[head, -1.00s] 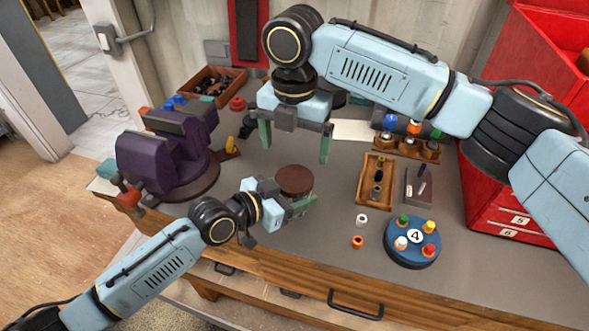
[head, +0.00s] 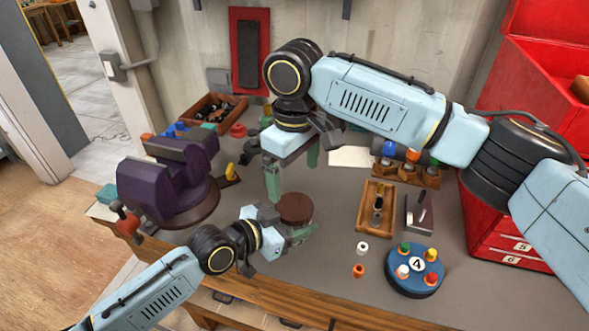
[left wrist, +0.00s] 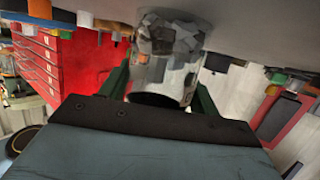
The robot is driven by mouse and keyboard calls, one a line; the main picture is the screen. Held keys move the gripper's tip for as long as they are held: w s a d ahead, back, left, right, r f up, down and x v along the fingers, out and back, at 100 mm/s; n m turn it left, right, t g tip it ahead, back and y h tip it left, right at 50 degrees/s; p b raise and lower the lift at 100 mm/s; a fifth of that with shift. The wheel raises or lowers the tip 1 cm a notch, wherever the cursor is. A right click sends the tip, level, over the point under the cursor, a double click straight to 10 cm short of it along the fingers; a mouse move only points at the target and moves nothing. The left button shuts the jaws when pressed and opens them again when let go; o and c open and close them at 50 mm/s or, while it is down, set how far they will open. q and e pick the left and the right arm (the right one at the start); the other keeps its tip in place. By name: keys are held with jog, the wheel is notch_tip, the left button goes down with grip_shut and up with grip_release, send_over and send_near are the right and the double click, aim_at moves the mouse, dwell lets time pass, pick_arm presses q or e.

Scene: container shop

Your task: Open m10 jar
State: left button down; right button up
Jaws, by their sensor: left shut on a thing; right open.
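The jar has a round dark brown lid (head: 296,207) and stands on the grey bench. In the left wrist view its clear glass body (left wrist: 165,68) shows, with grey pieces inside. My left gripper (head: 284,232) is shut on the jar's body from the front left, below the lid. Its green fingers lie on both sides of the glass in the left wrist view. My right gripper (head: 292,169) is open and empty, pointing down just above and behind the lid. The lid sits on the jar. No label on the jar can be read.
A purple vise (head: 165,183) stands left of the jar. A wooden tray (head: 376,208), a grey block (head: 418,214) and a round blue holder (head: 414,272) marked 4 are to the right. White (head: 362,247) and orange (head: 358,270) small pieces lie between. A red cabinet (head: 510,226) borders the right.

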aim_at(294, 206)
jog(key=m, duration=0.3)
jog(key=shift+m, duration=0.4)
jog(key=m, duration=1)
jog(key=shift+m, duration=0.4)
jog(key=m, duration=0.3)
jog(key=shift+m, duration=0.3)
jog(key=shift+f, duration=4)
jog(key=shift+c, duration=0.2)
jog(key=c, duration=1)
jog(key=shift+o, duration=0.2)
jog(key=n, duration=0.6)
